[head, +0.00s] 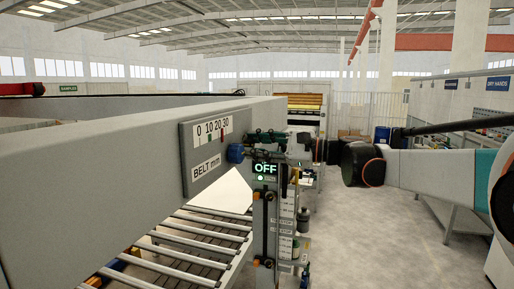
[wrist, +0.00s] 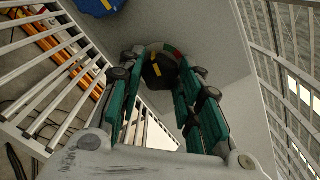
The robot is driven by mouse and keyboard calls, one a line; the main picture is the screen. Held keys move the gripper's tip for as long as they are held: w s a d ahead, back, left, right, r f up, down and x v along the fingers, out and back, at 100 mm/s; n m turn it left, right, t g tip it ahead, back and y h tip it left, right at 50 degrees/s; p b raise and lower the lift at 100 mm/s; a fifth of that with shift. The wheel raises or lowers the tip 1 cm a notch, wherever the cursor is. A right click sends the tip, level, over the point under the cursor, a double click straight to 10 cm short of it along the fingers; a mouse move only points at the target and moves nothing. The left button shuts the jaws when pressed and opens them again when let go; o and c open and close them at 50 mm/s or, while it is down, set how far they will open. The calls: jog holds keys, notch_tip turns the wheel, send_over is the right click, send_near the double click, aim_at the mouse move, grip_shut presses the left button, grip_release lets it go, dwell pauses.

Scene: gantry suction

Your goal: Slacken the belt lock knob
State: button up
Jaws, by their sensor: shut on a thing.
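A dark, round knob (wrist: 160,70) with a yellow stripe sits on the grey beam face in the wrist view, beside a collar with red and green marks. My gripper (wrist: 156,76) has its green fingers on both sides of this knob and is shut on it. In the head view my gripper (head: 262,136) is at the beam's right end, and the held knob is hidden. A blue knob (head: 237,153) shows just left of and below it; a blue part with a yellow stripe also shows at the top of the wrist view (wrist: 97,5). No label on the held knob is readable.
A plate marked BELT mm (head: 207,148) with a 0 to 30 scale is on the grey beam (head: 95,150). A display reading OFF (head: 265,169) stands below my gripper. A roller conveyor (head: 195,235) runs under the beam. The floor at right (head: 380,240) is open.

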jog(key=shift+n+b, duration=0.5)
jog(key=shift+n, duration=2.1)
jog(key=o, duration=1.1)
jog(key=shift+c, duration=0.2)
jog(key=v, duration=1.2)
jog(key=shift+f, duration=0.1)
